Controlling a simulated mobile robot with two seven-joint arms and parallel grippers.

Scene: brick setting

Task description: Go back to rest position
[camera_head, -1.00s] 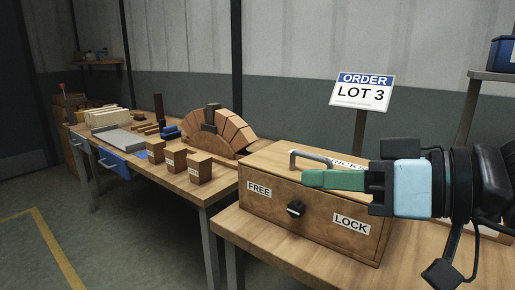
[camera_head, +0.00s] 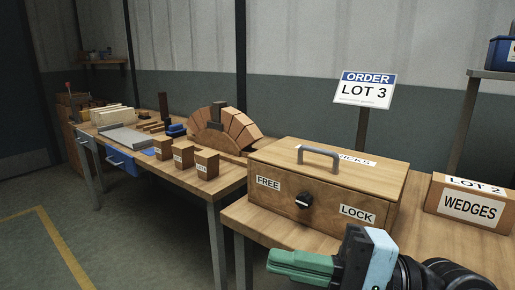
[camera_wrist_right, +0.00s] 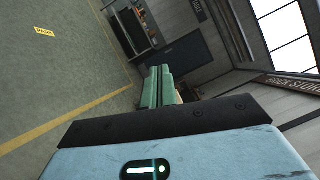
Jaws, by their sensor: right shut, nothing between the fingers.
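My right gripper (camera_head: 272,262), with green fingers and a light blue body, is at the bottom of the head view, in front of and below the wooden box. It is shut and empty. In the right wrist view its green fingers (camera_wrist_right: 156,87) lie together, pointing across open floor and a far wall. My left gripper does not show in either view. The wooden box (camera_head: 330,205) with FREE and LOCK labels stands on the near table, its lid down. Its black knob (camera_head: 303,201) sits between the labels and its grey handle (camera_head: 320,156) is on the lid.
A WEDGES carton (camera_head: 469,206) stands right of the box. An ORDER LOT 3 sign (camera_head: 364,91) rises behind. The left bench (camera_head: 222,184) holds a brick arch (camera_head: 226,128), small labelled blocks (camera_head: 184,156) and trays. The floor (camera_head: 120,225) at left is clear.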

